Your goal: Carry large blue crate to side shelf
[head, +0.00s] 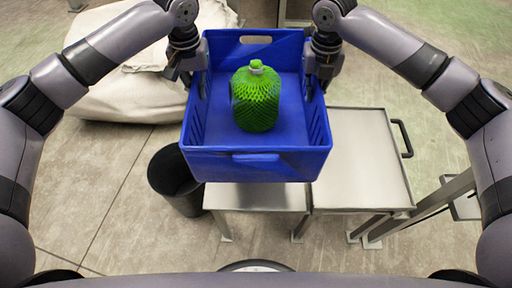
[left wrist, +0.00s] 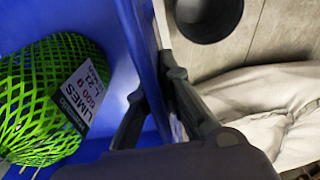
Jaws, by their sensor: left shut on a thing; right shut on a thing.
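The large blue crate (head: 222,163) is held up between my two arms, in the upper middle of the head view. A green net bag of limes (head: 257,98) stands inside it; its label shows in the left wrist view (left wrist: 82,92). My left gripper (head: 200,85) is shut on the crate's left wall, with one finger inside and one outside in the left wrist view (left wrist: 155,100). My right gripper (head: 313,85) is shut on the crate's right wall. The fingertips are partly hidden in the head view.
A metal side surface (head: 365,160) with a black handle lies below and right of the crate. A black bin (head: 173,178) stands at lower left of the crate. Pale sacks (head: 125,95) lie on the floor at left. Metal frame bars (head: 425,208) stand at right.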

